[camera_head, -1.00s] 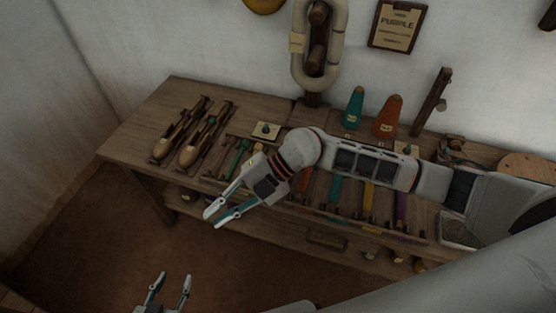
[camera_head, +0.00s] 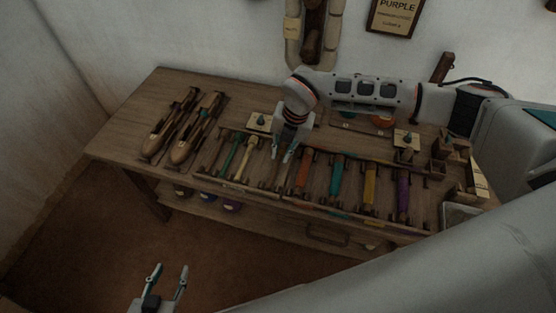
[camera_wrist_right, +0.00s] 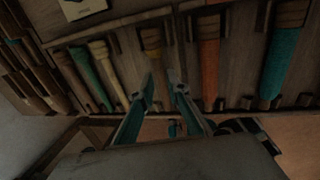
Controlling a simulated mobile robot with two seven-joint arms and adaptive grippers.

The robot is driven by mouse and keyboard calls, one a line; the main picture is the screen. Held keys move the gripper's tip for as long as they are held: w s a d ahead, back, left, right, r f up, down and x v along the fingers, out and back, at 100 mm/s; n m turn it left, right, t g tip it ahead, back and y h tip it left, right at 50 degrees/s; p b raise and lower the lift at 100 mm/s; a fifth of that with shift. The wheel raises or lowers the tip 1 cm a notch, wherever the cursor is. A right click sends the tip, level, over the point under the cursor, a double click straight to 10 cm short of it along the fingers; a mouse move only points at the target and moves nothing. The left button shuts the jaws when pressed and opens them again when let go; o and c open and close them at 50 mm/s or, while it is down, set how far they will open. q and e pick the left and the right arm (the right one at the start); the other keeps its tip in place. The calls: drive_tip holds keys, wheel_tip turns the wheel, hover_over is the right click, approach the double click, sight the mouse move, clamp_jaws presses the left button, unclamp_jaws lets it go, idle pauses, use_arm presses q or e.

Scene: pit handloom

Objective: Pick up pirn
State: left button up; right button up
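A row of pirns lies in a rack on the bench. It includes a green pirn (camera_head: 232,153), a cream pirn (camera_head: 247,158), an orange pirn (camera_head: 303,172), a teal pirn (camera_head: 337,175), a yellow pirn (camera_head: 370,184) and a purple pirn (camera_head: 403,190). My right gripper (camera_head: 285,158) is open over the rack between the cream and orange pirns. In the right wrist view, its fingertips (camera_wrist_right: 165,88) are apart near a brown-tan pirn (camera_wrist_right: 152,45); contact cannot be told. My left gripper (camera_head: 170,270) is open and empty, low in front of the bench.
Two wooden shuttles (camera_head: 193,130) lie at the left of the bench (camera_head: 140,105). A small card with a knob (camera_head: 261,121) sits behind the rack. Wooden blocks (camera_head: 450,150) stand at the right. The floor in front is clear.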

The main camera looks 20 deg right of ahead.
sight(278, 161)
drive_tip(key=f, duration=0.3)
drive_tip(key=shift+w+a+f, duration=0.15)
drive_tip(key=shift+a+f, duration=0.15)
drive_tip(key=shift+a, duration=0.1)
clamp_jaws()
drive_tip(key=shift+r, duration=0.1)
